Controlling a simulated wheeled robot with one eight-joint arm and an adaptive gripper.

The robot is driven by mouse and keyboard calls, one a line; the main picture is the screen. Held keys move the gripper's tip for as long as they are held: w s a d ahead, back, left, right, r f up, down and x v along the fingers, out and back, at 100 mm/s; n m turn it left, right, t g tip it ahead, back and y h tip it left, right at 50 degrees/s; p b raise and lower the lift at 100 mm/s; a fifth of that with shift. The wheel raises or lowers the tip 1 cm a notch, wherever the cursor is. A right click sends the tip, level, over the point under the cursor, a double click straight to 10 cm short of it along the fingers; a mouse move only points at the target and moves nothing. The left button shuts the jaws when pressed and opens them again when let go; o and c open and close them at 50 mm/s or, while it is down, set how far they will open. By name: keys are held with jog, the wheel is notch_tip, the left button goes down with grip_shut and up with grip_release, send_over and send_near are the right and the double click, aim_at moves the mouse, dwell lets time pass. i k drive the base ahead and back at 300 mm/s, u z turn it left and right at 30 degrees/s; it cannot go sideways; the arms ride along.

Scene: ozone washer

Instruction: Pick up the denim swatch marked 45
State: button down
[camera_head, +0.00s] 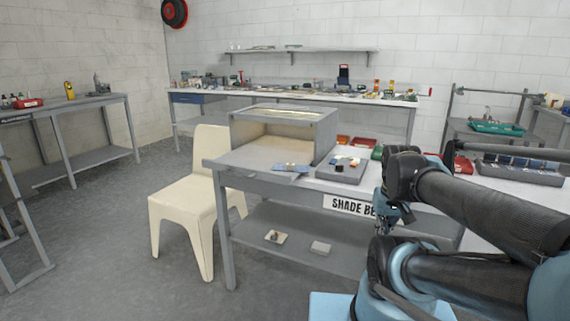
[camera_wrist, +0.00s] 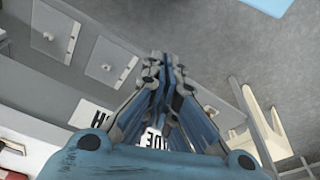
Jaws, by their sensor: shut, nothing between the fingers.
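No number 45 is legible, so I cannot tell which swatch bears it. In the head view, a flat blue piece (camera_head: 291,167) lies on the bench (camera_head: 226,163) in front of the open-fronted box. A grey tray (camera_head: 340,177) beside it holds several small dark, white and orange pieces. My gripper (camera_head: 387,229) hangs in front of the bench's right part, beside the SHADE sign, apart from the swatches. In the wrist view my gripper (camera_wrist: 165,62) is shut and empty, its fingers partly covering the upside-down sign (camera_wrist: 92,113).
The open-fronted box (camera_head: 325,135) stands on the bench. A cream chair (camera_head: 190,190) is at its left. Red and green trays (camera_head: 362,142) lie behind. A long tray (camera_head: 520,172) of dark pieces is at right.

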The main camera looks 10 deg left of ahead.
aim_at(287, 166)
jog(key=z, duration=1.65)
jog(key=k, duration=0.7)
jog(key=u, duration=1.15)
jog(key=i, duration=0.5)
jog(key=u, duration=0.05)
